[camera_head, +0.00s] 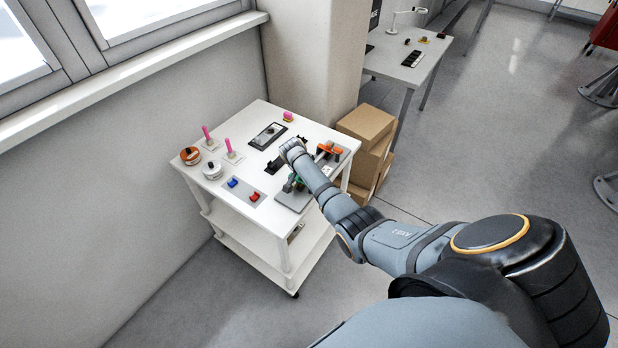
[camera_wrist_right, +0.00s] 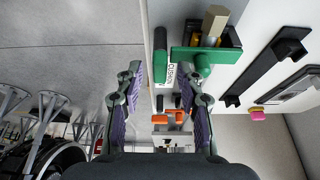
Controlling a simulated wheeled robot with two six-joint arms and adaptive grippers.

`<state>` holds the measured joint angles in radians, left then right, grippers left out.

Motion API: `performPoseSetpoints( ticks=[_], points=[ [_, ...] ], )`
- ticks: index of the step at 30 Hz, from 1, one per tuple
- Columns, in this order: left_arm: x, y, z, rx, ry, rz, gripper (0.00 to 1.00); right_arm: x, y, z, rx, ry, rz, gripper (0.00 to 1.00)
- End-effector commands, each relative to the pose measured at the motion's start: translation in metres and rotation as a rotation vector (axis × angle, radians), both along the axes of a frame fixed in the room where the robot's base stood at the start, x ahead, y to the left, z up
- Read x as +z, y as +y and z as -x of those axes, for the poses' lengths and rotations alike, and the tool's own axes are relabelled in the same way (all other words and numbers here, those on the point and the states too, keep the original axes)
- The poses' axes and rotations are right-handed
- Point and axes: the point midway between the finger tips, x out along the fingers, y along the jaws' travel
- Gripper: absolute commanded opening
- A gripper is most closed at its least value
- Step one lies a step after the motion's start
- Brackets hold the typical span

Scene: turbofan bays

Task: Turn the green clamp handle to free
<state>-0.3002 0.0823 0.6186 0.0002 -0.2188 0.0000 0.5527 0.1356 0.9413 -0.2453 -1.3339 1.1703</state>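The green clamp (camera_wrist_right: 205,55) stands at the upper right of the right wrist view, with a green bar, a rounded green end and a tan block behind it. A separate dark green upright piece (camera_wrist_right: 160,58) shows to its left. In the head view the green clamp (camera_head: 297,184) is small and partly hidden by my right arm. My right gripper (camera_wrist_right: 160,73) is open, its two fingers apart, with nothing held between them. The right finger is close below the green clamp; contact cannot be told. My left gripper is in neither view.
An orange clamp (camera_head: 328,149) sits on the same white cart (camera_head: 262,110). Pink-topped levers (camera_head: 207,136), round knobs (camera_head: 191,155) and a red-and-blue switch plate (camera_head: 243,190) fill its left side. Cardboard boxes (camera_head: 366,126) stand at its right. A wall borders the left.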

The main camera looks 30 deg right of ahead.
Motion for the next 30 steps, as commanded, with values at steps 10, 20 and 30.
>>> performPoseSetpoints(
  ticks=[10,20,30],
  points=[
    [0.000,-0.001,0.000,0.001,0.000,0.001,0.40,0.059,0.024,0.008,0.001,-0.005,-0.002,0.38],
    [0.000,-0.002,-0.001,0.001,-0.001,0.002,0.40,0.107,0.042,0.016,0.000,0.000,-0.001,0.38],
    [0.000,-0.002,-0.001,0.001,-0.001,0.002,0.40,0.110,0.043,0.017,0.000,0.000,-0.001,0.38]
  ],
)
